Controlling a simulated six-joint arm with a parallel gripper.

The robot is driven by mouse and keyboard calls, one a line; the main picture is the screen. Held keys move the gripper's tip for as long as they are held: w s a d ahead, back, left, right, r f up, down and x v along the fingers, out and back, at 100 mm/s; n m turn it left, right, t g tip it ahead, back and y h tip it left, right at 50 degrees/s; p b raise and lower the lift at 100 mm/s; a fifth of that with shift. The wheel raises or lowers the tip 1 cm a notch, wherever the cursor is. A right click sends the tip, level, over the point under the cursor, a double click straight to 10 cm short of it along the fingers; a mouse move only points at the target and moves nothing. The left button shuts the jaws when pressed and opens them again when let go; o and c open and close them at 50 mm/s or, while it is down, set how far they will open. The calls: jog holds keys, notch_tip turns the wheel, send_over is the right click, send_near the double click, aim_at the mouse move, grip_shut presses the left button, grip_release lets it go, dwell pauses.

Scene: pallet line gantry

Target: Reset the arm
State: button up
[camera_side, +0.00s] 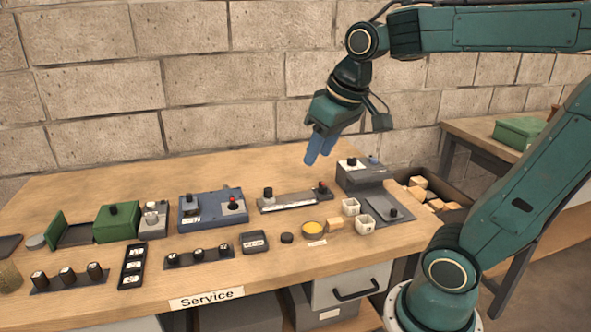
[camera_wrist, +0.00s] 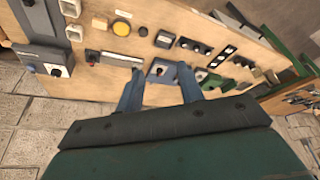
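My gripper (camera_side: 318,155) hangs in the air above the back part of the wooden bench (camera_side: 120,185), with its blue fingers pointing down. In the wrist view its two fingers (camera_wrist: 161,78) stand apart with nothing between them, so it is open and empty. The blue box with knobs (camera_wrist: 162,71) shows beyond the fingertips, well below them. In the side view that blue box (camera_side: 213,208) sits on the bench to the left of my gripper. The fingers touch nothing.
A grey rail with knobs (camera_side: 290,202) and a grey machine (camera_side: 362,176) stand below my gripper. White cups (camera_side: 350,207), a yellow disc (camera_side: 311,226) and a green box (camera_side: 117,222) are on the bench. A crate of wooden blocks (camera_side: 458,194) stands right. A brick wall (camera_side: 210,95) rises behind.

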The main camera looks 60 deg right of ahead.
jog(key=s+a+f+n+t, duration=0.1)
jog(key=s+a+f+n, duration=0.1)
jog(key=s, duration=0.6)
jog(key=a+f, duration=0.1)
jog(key=a, duration=0.1)
jog(key=shift+a+f+y, duration=0.2)
jog(key=shift+a+y, duration=0.2)
